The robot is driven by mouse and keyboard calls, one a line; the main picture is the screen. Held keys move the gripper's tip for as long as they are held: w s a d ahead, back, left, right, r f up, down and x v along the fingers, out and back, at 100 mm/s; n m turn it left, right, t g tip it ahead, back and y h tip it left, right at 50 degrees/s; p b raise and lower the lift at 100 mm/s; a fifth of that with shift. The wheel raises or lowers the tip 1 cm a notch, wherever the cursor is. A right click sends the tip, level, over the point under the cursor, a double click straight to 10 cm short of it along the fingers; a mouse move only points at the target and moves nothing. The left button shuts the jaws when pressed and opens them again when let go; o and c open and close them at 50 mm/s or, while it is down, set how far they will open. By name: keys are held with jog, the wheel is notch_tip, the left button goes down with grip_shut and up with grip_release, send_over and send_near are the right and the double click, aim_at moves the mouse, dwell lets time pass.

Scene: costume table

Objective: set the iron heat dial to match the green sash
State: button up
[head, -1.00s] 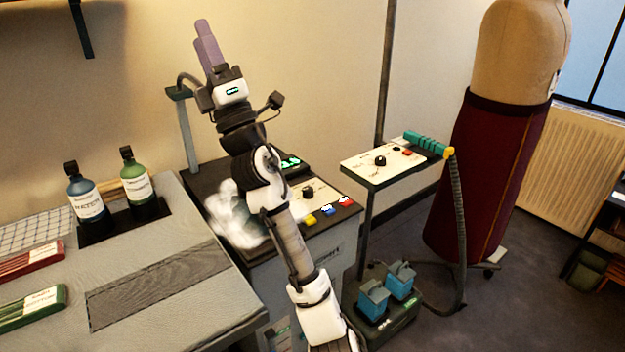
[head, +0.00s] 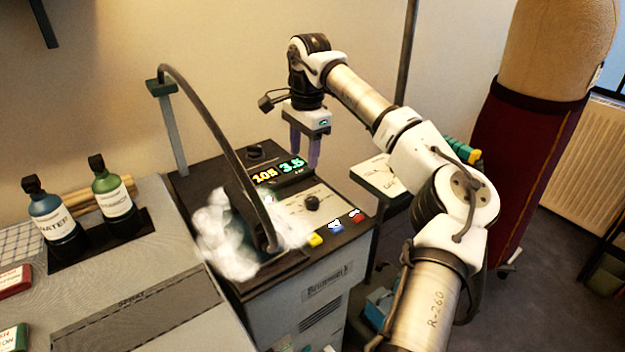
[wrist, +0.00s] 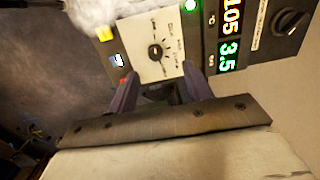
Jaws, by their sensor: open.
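The heat dial is probably the black knob (head: 312,203) on a white plate with printed markings on the iron station. It also shows in the wrist view (wrist: 155,51), where the print is too small to read. My gripper (head: 304,162) is open and empty, with its purple fingers pointing down behind the knob. In the wrist view my gripper (wrist: 160,88) has a finger on each side, below the knob and apart from it. The green folded cloth (head: 10,339), likely the sash, is cut off at the left edge; its label ends in "ON".
A dark iron (head: 250,215) stands in white steam left of the plate. Yellow (head: 315,240), blue (head: 336,227) and red (head: 356,215) buttons line the front edge. A lit display (head: 280,171) reads 105 and 3.5. Another knob (head: 254,153) sits behind. Two bottles (head: 112,195) stand left.

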aim_at(312, 199)
jog(key=shift+h, duration=0.4)
jog(key=f+p, duration=0.1)
jog(key=f, duration=0.3)
jog(key=d+f, duration=0.1)
jog(key=f, duration=0.3)
jog(key=f+p, duration=0.1)
jog(key=f, duration=0.4)
jog(key=shift+w+d+f+p, duration=0.1)
jog(key=shift+w+d+p, duration=0.05)
jog(key=shift+d+p, duration=0.2)
jog(key=c, duration=1)
jog(key=shift+o, duration=0.2)
